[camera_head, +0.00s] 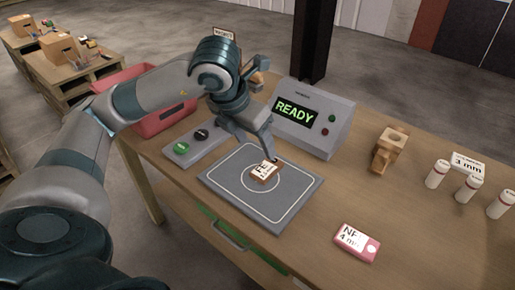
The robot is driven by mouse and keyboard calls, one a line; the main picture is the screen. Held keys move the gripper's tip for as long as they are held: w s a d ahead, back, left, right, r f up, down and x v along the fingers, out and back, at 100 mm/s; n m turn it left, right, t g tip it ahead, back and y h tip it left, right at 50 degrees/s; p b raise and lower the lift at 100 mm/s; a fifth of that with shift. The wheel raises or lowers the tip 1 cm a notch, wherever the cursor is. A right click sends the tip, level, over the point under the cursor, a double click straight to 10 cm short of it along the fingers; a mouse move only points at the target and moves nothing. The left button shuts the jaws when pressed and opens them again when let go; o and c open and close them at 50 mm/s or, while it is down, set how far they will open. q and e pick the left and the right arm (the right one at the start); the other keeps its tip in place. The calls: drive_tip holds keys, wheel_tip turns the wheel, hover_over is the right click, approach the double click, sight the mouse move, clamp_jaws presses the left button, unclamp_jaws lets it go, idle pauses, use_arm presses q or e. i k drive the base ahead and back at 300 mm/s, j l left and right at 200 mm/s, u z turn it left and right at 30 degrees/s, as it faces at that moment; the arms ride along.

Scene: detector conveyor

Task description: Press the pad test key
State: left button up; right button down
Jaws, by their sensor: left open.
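A grey button box (205,149) sits left of the test pad, with a green button (182,148) and a black button (201,134); their lettering is too small to read, so I cannot tell which is the pad test key. The flat grey pad (243,205) has a white border and a circle. A small brown block with a white label (266,171) lies in the circle. My left gripper (259,149) is open, just above and behind the block, right of the buttons. I cannot tell whether a fingertip touches the block. My right gripper is out of view.
A grey console (333,123) with a green READY display stands behind the pad. A red bin (166,119) is at the left. A pink-and-white box (357,242), a wooden holder (388,149) and several white cylinders (437,174) are on the right.

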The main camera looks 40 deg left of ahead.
sight(182, 147)
drive_tip(key=u, duration=1.5)
